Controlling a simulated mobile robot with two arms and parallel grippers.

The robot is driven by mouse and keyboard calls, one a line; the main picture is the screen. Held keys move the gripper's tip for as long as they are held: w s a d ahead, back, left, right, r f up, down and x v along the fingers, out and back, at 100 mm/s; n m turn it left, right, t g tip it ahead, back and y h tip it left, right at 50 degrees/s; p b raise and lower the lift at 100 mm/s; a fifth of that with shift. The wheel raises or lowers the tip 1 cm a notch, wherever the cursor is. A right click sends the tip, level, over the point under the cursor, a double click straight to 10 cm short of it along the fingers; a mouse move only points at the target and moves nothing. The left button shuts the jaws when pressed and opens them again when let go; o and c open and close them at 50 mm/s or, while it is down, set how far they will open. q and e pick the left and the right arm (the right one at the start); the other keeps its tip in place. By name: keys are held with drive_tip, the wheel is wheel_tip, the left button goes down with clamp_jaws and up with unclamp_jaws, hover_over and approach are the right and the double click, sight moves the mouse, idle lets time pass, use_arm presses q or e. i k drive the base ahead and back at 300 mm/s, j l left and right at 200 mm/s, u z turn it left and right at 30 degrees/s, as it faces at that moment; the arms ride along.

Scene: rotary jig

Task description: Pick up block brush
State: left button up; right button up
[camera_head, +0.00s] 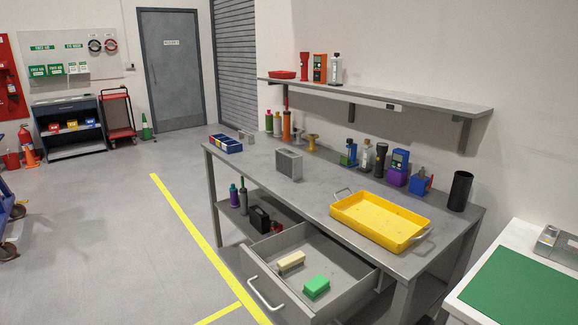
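An open drawer (259,271) under the grey workbench (250,158) holds two small blocks. One is a cream block (291,261) with a darker underside, lying towards the drawer's left; it looks like the block brush, but the bristles are too small to make out. The other is a bright green block (317,287), nearer the drawer's front right. The two lie apart on the drawer floor. Neither of my grippers shows in this view.
A yellow tray (372,237) with handles sits on the bench's right end. A grey metal block (289,165) stands mid-bench, and bottles and tools line the back. The drawer's handle (264,297) sticks out in front. A green mat (525,287) lies on a white table at right.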

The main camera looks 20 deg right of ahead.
sight(285, 266)
drive_tip(key=i+j+z, duration=0.1)
drive_tip(key=i+z, duration=0.3)
drive_tip(key=i+j+z, duration=0.25)
drive_tip(key=i+z, duration=0.2)
drive_tip(key=i, duration=0.2)
